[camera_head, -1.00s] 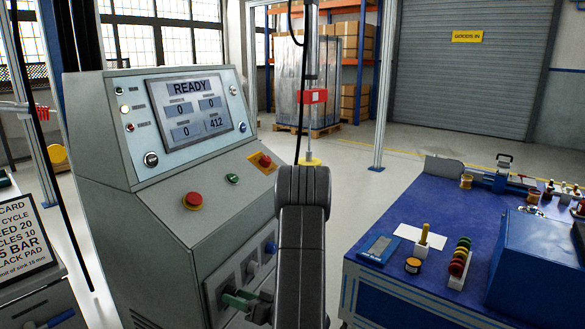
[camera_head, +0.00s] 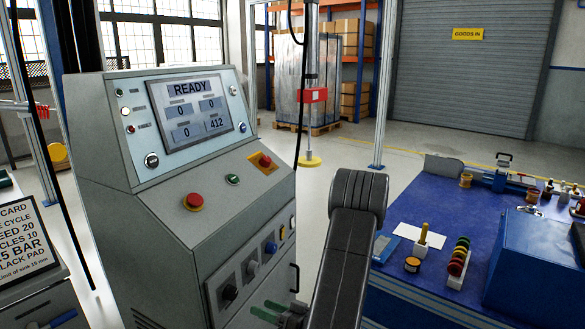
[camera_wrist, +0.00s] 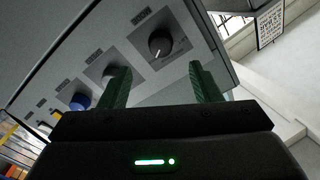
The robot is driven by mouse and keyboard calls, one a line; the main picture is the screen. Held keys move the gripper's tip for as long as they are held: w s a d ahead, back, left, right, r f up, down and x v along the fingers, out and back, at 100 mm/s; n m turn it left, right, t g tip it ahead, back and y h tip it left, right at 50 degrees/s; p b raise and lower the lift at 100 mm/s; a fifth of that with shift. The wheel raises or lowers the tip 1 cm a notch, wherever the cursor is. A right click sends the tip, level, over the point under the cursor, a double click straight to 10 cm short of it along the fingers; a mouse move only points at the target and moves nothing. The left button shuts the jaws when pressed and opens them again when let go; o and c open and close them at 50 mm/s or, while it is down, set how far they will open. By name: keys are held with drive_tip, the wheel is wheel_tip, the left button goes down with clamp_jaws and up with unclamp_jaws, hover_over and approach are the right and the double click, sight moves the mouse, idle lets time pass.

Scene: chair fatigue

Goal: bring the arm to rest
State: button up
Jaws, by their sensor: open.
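My gripper (camera_head: 268,311) shows at the bottom of the head view, partly cut off by the frame edge and beside my dark arm link. Its green fingers (camera_wrist: 160,88) stand apart in the wrist view with nothing between them. Beyond them is the lower front panel of the grey control console, with a black knob (camera_wrist: 159,44), a grey knob (camera_wrist: 112,68) and a blue knob (camera_wrist: 80,100). The fingers appear apart from the knobs, though the exact gap cannot be judged. The console's screen (camera_head: 194,110) reads READY.
The console (camera_head: 150,200) stands close at the left of my arm. A blue workbench (camera_head: 420,215) with small parts, rings and a blue box (camera_head: 535,262) stands at the right. A card sign (camera_head: 25,238) is at far left. Open floor (camera_head: 330,165) lies behind.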

approach(235, 295)
drive_tip(key=b+x, duration=0.1)
drive_tip(key=x, duration=0.7)
drive_tip(key=shift+a+f, duration=0.1)
drive_tip(key=shift+a, duration=0.05)
drive_tip(key=shift+w+a+f+b, duration=0.1)
drive_tip(key=shift+a+b, duration=0.15)
drive_tip(key=shift+b, duration=0.25)
drive_tip(key=n+b, duration=0.2)
drive_tip(key=n, duration=0.3)
drive_tip(key=shift+d+b, duration=0.1)
drive_tip(key=shift+b, duration=0.2)
drive_tip(key=n+b, duration=0.1)
drive_tip(key=n, duration=0.1)
drive_tip(key=shift+n, duration=0.3)
drive_tip(key=shift+r, duration=0.25)
